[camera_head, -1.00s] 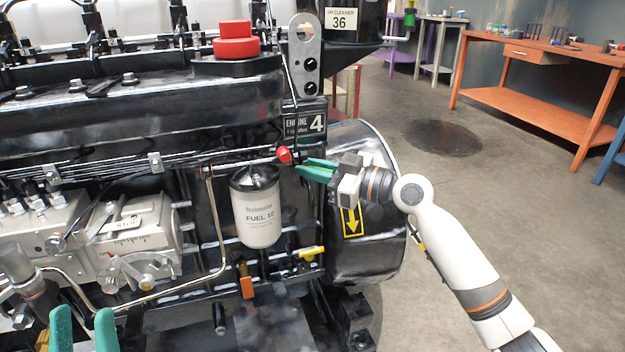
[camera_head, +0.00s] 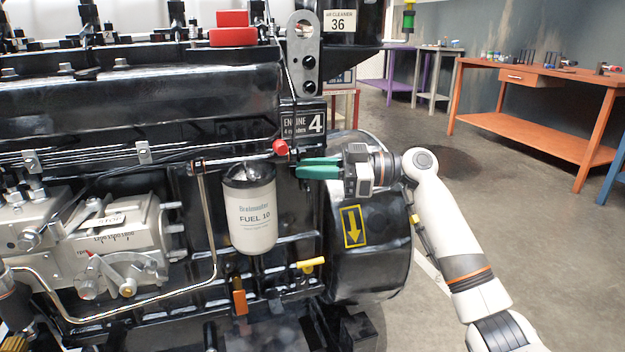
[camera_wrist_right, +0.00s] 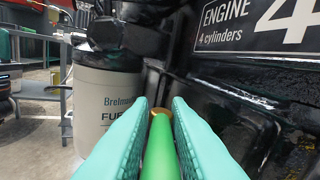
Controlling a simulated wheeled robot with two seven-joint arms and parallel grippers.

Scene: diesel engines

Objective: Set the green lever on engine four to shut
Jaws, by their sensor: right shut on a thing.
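The engine's plate (camera_head: 303,124) reads ENGINE 4. My right gripper (camera_head: 300,168) reaches in from the right, level, just below that plate and right of the white fuel filter. In the right wrist view, a green lever (camera_wrist_right: 160,150) lies lengthwise between the two teal fingers (camera_wrist_right: 160,104), with a brass-coloured end beyond it. The gripper is shut on this lever. In the head view the fingers hide the lever. My left gripper is not in view.
A red knob (camera_head: 280,148) sits just left of the right fingertips. The fuel filter (camera_head: 250,210) hangs close to their left. A yellow lever (camera_head: 312,264) and an orange one (camera_head: 239,297) are lower down. Another green handle (camera_head: 408,22) shows at the top. Open floor lies right.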

